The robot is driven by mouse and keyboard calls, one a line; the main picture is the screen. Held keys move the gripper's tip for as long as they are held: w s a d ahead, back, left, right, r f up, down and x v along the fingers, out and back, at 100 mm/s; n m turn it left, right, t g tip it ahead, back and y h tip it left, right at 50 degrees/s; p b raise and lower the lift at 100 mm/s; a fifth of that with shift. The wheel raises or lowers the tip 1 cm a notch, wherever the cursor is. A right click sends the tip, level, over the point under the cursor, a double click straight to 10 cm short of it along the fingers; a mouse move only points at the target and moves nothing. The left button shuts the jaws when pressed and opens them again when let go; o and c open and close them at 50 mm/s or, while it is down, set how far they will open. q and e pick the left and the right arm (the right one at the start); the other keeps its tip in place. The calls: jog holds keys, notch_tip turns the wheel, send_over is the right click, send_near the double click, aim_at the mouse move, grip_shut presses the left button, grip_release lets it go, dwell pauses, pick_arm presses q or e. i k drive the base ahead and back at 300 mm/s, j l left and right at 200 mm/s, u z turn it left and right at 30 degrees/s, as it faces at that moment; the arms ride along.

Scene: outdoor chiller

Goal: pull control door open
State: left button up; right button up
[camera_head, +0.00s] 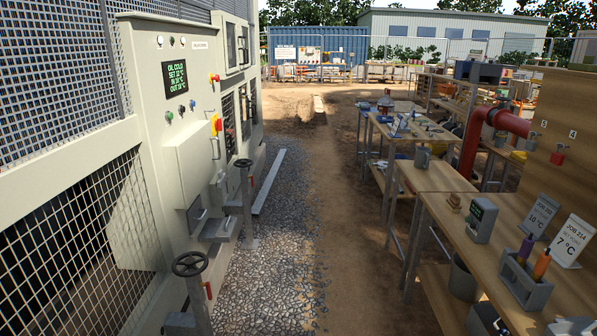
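The chiller's cream control panel (150,75) stands along the left, with a small green-lit display (175,78) and several buttons. Below the display, a cream door-like box front (190,160) projects from the panel; it appears shut. I cannot tell for certain that this is the control door. Neither of my grippers is visible in the head view.
Two handwheels on posts, a near one (190,264) and a farther one (244,163), stand in front of the chiller. A wooden workbench (440,185) with a tool holder (525,285) and job signs runs along the right. The gravel and dirt aisle (300,220) between is clear.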

aim_at(196, 158)
jog(key=i, duration=1.7)
